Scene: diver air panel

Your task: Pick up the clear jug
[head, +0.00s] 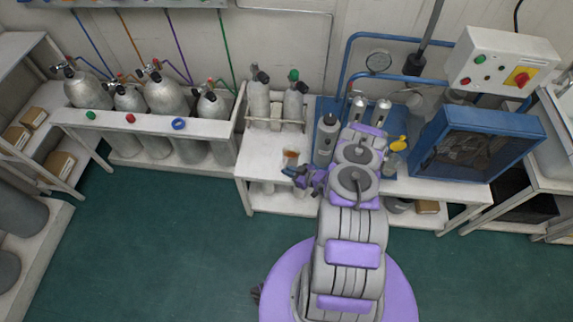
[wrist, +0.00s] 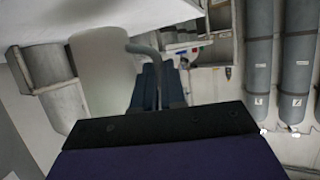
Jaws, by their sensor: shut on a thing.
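The clear jug (head: 291,158) is a small pale vessel with a brownish patch, at the right part of the white bench in the head view. My gripper (head: 296,174) is right beside it, on its near side. In the wrist view the jug looks like a wide pale cylinder (wrist: 103,72) with a grey curved handle. The dark blue fingers of my gripper (wrist: 152,88) are shut on this handle. The jug looks upright in the head view. Whether its base touches the bench I cannot tell.
The white bench (head: 262,163) holds two grey cylinders (head: 259,103) behind the jug. A dark-topped grey bottle (head: 327,140) stands close to the right. A blue fan box (head: 478,143) and a yellow-topped bottle (head: 397,145) are farther right. Green floor (head: 180,235) is clear at the front left.

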